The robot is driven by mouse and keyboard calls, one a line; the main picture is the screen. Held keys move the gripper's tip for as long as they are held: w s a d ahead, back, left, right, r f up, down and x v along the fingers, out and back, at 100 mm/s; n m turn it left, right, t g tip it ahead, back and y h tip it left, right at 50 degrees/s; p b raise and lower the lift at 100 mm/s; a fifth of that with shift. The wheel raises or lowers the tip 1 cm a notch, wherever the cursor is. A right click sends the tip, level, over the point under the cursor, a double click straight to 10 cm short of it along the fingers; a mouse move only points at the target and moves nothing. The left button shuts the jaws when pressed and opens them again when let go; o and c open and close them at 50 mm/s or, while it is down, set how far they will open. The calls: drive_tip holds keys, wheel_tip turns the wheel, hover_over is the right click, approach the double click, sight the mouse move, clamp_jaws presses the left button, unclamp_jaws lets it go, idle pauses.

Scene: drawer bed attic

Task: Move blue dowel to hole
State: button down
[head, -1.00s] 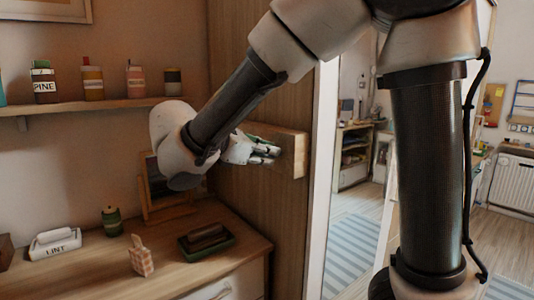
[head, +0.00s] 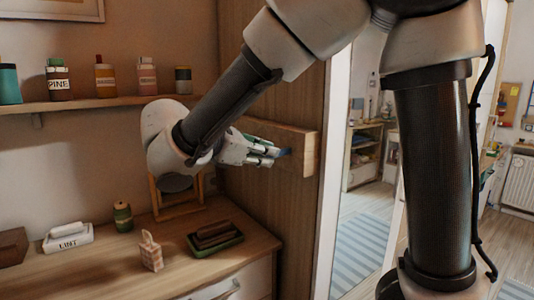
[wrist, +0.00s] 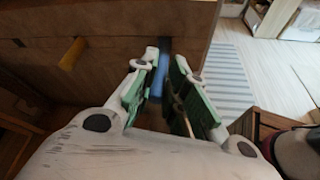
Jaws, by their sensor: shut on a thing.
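My gripper (head: 280,154) is shut on the blue dowel (wrist: 158,78), which lies between the green-padded fingers (wrist: 165,85) in the wrist view. A small blue bit of it shows at the fingertips in the head view (head: 286,152). The dowel points at the wooden rail (head: 309,156) on the cabinet side. In the wrist view a dark hole (wrist: 165,44) shows in the rail just ahead of the dowel; I cannot tell whether its tip is inside. Another dark hole (wrist: 18,42) is at the far left, and a yellow dowel (wrist: 72,53) sticks out of the rail between them.
Below the arm, a wooden desk (head: 110,272) carries a green tray (head: 215,244), a checkered packet (head: 151,251), a green jar (head: 122,216) and a lint box (head: 68,237). Bottles stand on a shelf (head: 90,103). A striped rug (head: 358,250) lies on open floor at right.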

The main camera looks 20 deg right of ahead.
drive_tip(key=shift+s+a, duration=0.2)
drive_tip(key=shift+a, duration=0.35)
drive_tip(key=shift+s+a, duration=0.15)
drive_tip(key=shift+a, duration=0.35)
drive_tip(key=shift+a, duration=0.15)
